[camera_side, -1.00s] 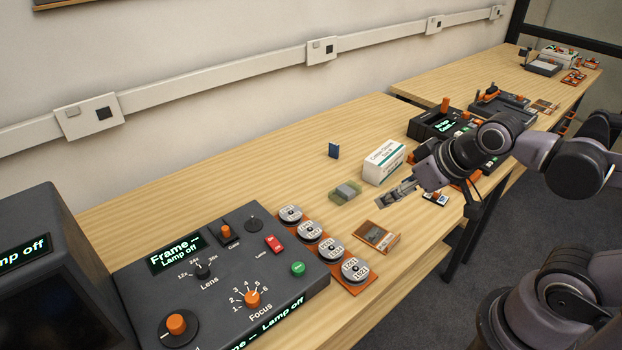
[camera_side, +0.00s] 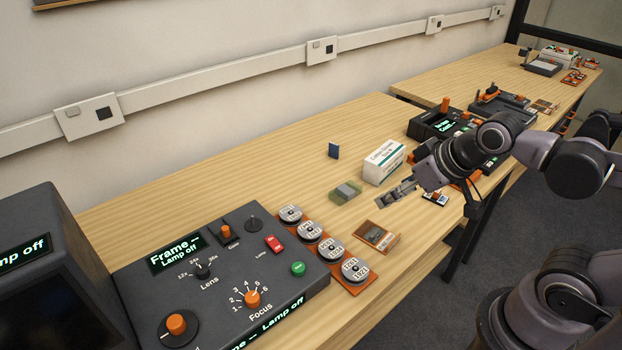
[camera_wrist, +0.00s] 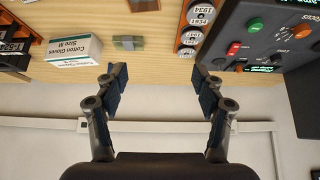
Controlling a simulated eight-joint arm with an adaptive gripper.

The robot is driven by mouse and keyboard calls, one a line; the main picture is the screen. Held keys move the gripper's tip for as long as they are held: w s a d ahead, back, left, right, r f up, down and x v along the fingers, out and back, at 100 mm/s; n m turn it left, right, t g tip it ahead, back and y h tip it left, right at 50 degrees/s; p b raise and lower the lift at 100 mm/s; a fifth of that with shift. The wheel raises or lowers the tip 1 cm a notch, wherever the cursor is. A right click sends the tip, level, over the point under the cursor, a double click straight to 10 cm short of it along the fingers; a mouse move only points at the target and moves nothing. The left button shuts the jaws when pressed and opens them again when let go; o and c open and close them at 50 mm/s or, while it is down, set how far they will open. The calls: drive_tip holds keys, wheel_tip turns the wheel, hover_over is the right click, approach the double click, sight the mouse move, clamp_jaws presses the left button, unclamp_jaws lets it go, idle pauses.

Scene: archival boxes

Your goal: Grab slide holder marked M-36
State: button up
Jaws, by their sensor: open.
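No marking M-36 can be read in either view, so I cannot tell which thing is the slide holder. A small orange-edged holder with a brown and grey face (camera_side: 377,236) lies near the bench's front edge, left of and in front of my gripper (camera_side: 394,194). A small white and blue piece with an orange part (camera_side: 436,198) lies to the right of my gripper, partly hidden. A small dark blue upright block (camera_side: 334,150) stands farther back. In the wrist view my gripper (camera_wrist: 159,76) is open, with nothing between its fingers.
A white cotton gloves box (camera_side: 384,162) stands just behind my gripper; it also shows in the wrist view (camera_wrist: 74,48). A greenish packet (camera_side: 345,192) lies left of it. Several labelled reels (camera_side: 309,231) sit beside a dark control panel (camera_side: 226,275).

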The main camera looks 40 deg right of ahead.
drive_tip(key=c, duration=0.5)
drive_tip(key=m+g+h, duration=0.4)
drive_tip(key=m+g, duration=0.3)
drive_tip(key=m, duration=0.9)
approach(437, 194)
drive_tip(key=shift+t+h, duration=0.3)
drive_tip(key=shift+d+x, duration=0.15)
drive_tip(key=shift+x, duration=2.1)
drive_tip(key=shift+d+x, duration=0.1)
drive_tip(key=shift+x, duration=2.1)
